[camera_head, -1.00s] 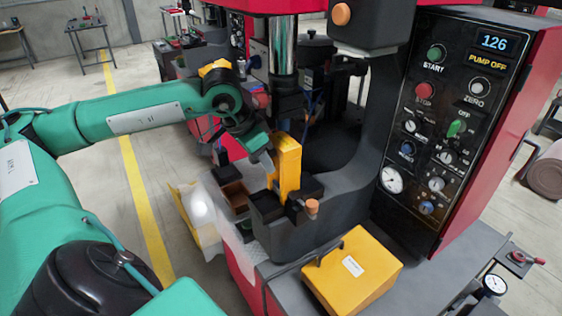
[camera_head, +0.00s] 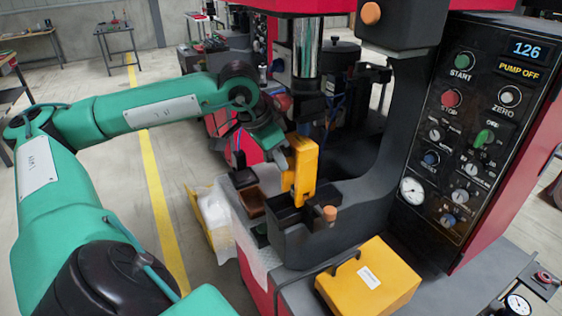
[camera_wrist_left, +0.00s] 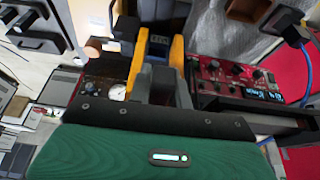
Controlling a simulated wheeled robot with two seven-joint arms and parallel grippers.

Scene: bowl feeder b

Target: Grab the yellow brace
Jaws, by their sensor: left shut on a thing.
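The yellow brace (camera_head: 305,168) stands upright at the dark grey machine block, left of the black machine column. Its lower end shows a notch just above the black recess; I cannot tell if it still touches the block. My left gripper (camera_head: 287,166) comes in from the left and is shut on the brace. In the left wrist view, the yellow sides of the brace (camera_wrist_left: 178,58) show beyond my left gripper (camera_wrist_left: 160,88). The gripper hides part of the brace. My right gripper is not in view.
An orange-tipped knob (camera_head: 330,213) sits close right of the brace. A yellow box with a handle (camera_head: 370,280) stands in front. Small open bins (camera_head: 250,202) lie left of the block. The control panel (camera_head: 470,130) rises at the right. Open floor lies left.

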